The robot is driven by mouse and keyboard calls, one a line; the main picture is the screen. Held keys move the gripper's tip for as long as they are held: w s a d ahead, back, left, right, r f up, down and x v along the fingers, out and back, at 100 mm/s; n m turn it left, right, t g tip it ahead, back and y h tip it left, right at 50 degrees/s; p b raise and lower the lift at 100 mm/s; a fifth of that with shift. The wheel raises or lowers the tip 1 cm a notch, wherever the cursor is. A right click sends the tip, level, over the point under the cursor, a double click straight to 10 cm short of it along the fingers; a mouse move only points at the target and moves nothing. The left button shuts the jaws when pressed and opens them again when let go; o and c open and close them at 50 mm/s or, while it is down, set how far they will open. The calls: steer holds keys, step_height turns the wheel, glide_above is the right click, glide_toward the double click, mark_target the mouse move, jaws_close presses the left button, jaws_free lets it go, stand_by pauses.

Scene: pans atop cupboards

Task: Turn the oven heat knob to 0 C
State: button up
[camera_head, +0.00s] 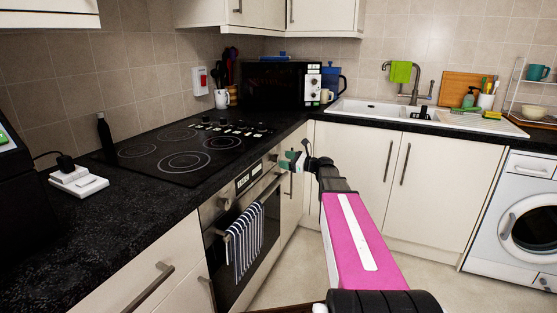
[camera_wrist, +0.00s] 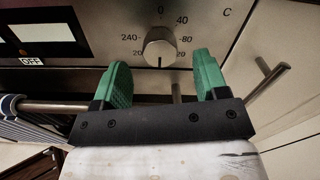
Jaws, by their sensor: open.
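The oven heat knob (camera_wrist: 158,47) is a round silver dial on the oven's front panel in the wrist view. Numbers ring it, with 0 at the top, 40 and 80 on the right and 240 on the left. I cannot tell clearly where its mark points. My gripper (camera_wrist: 162,62) is open, with one green finger to the lower left of the knob and one to its lower right. Nothing is between the fingers, and they seem apart from the knob. In the head view my gripper (camera_head: 292,160) is beside the right end of the oven panel.
A striped towel (camera_head: 245,243) hangs on the oven door handle, left of my gripper. The black worktop (camera_head: 60,240) with the hob (camera_head: 182,162) lies above the oven. A cupboard handle (camera_wrist: 270,78) sticks out on the right in the wrist view. The floor is clear.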

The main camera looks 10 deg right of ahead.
mark_target(278, 158)
steer(key=shift+x, duration=2.1)
steer(key=c, duration=0.9)
